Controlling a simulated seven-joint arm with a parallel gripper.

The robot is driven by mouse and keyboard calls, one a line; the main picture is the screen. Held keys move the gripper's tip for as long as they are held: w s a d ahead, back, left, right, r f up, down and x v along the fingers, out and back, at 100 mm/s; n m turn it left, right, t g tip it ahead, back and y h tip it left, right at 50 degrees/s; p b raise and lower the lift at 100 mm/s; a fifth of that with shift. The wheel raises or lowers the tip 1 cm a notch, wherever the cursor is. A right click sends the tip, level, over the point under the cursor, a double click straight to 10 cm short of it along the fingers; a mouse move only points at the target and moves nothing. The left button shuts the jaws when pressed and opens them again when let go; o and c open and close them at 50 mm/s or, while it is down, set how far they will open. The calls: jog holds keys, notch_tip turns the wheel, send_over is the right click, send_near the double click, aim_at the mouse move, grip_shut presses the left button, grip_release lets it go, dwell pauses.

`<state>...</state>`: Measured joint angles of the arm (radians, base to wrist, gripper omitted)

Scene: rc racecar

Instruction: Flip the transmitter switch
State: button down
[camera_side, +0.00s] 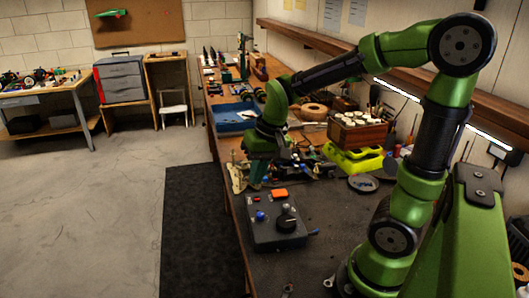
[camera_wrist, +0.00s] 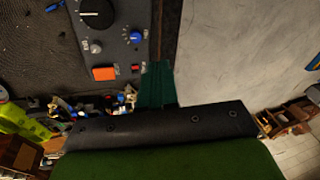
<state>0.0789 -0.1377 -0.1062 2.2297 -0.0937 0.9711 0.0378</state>
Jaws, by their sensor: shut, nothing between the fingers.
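The transmitter is a dark grey box (camera_side: 276,236) lying on the near part of the bench, and it also fills the top left of the wrist view (camera_wrist: 115,55). Its orange rocker switch (camera_side: 279,195) (camera_wrist: 104,73) is near the box's far edge. A small red part (camera_wrist: 135,68) sits beside it. A blue knob (camera_side: 260,216) (camera_wrist: 136,37) and a large black knob (camera_side: 287,217) (camera_wrist: 97,12) are on the same face. My gripper (camera_side: 257,184) (camera_wrist: 156,68) is shut and empty, its teal fingers by the box's far left corner in the side view. Contact cannot be told.
The racecar's parts (camera_side: 290,165) lie just beyond the box, with a lime-green object (camera_side: 352,160) to their right. A wooden box of jars (camera_side: 357,132) and a blue tray (camera_side: 234,117) stand farther back.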

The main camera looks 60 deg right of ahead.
jog(key=s+a+r+n+t+y, duration=0.1)
jog(key=s+a+r+n+t, duration=0.1)
jog(key=s+a+r+t, duration=0.2)
jog(key=s+a+r, duration=0.2)
jog(key=s+r, duration=0.1)
jog(key=shift+s+a+n, duration=0.3)
jog(key=shift+r, duration=0.1)
jog(key=w+d+f+n+g+h, duration=0.1)
jog(key=w+d+f+n+g, duration=0.1)
jog(key=w+d+n, duration=0.4)
jog(key=w+d+f+n+g+h, duration=0.1)
jog(key=w+d+f+n+g, duration=0.2)
jog(key=w+d+n, duration=0.3)
jog(key=shift+w+d+f+g, duration=0.25)
jog(key=shift+w+d+g, duration=0.15)
jog(key=shift+d+g, duration=0.65)
jog(key=shift+d+f, duration=0.1)
